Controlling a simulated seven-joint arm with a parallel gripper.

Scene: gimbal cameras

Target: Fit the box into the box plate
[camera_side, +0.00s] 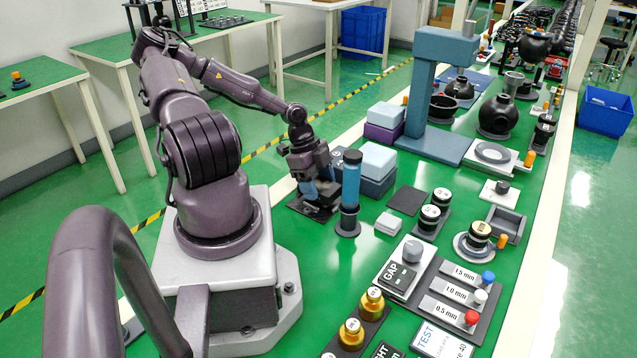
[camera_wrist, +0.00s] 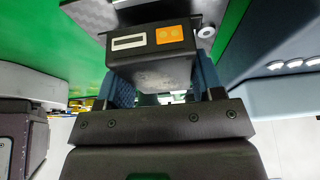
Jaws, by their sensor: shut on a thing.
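My gripper (camera_side: 319,190) is low over the green table, beside the blue cylinder post. In the wrist view my gripper (camera_wrist: 163,80) has its two blue fingers on either side of a dark grey box (camera_wrist: 150,70) and is shut on it. The box has a white-and-black label and an orange label on one face. A dark plate (camera_side: 318,212) lies on the table beneath the gripper, apparently the box plate. A grey textured plate (camera_wrist: 95,14) shows beyond the box in the wrist view. Whether the box touches the plate is hidden.
The blue post (camera_side: 350,185) on a round base stands close right of my gripper. Blue-grey stacked blocks (camera_side: 376,165) stand just behind it. A small white block (camera_side: 388,223) and a flat dark plate (camera_side: 408,200) lie further right.

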